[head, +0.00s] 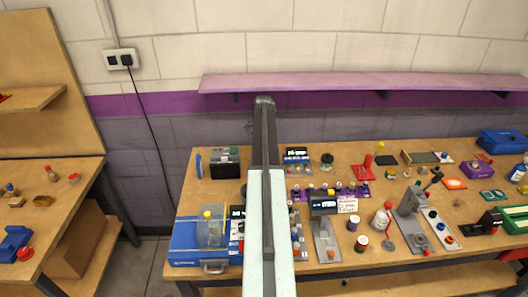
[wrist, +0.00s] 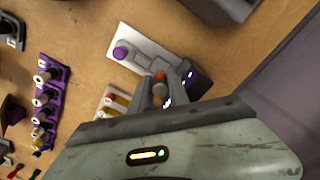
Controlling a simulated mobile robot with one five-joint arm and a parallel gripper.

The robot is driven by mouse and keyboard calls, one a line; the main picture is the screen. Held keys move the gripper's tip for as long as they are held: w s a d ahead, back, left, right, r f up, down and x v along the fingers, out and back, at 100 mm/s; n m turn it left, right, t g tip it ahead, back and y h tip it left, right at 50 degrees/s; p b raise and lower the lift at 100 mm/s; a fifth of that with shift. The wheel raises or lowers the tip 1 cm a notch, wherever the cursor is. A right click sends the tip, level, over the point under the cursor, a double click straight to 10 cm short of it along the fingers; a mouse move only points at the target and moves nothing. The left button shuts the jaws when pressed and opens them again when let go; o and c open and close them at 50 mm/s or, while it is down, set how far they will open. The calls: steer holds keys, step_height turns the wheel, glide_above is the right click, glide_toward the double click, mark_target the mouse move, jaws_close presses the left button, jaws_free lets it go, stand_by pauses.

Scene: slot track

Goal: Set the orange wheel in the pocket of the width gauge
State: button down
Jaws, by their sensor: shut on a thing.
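My gripper (wrist: 160,88) is shut on a small orange wheel (wrist: 159,76), of which only a little shows between the grey fingers. In the wrist view, a device with a pale plate, a grey body and lit digits (wrist: 145,50) lies just beyond the fingertips; it looks like the width gauge. A purple round piece (wrist: 120,53) stands on its plate. The fingers overlap the gauge's near side in the picture, so I cannot tell whether the wheel touches it. The pocket is not clearly visible. In the head view, my own arm hides the gripper and the wheel.
A purple rack (wrist: 45,100) with several pegs stands left of the gauge in the wrist view. A pale strip with yellow and red pieces (wrist: 112,102) lies near my gripper. In the head view, a grey stand with a display (head: 323,206) is right of my arm.

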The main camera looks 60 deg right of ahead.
steer(key=shift+f+b, duration=1.95)
steer(key=shift+f, duration=0.45)
steer(key=shift+f, duration=0.1)
steer(key=c, duration=1.2)
jaws_free()
steer(key=shift+o, duration=0.2)
steer(key=shift+w, duration=0.1)
steer(key=shift+r+p, duration=0.35)
steer(key=shift+r, duration=0.15)
step_height(320, 180, up, 7)
steer(key=p, duration=0.7)
steer(key=shift+r, duration=0.1)
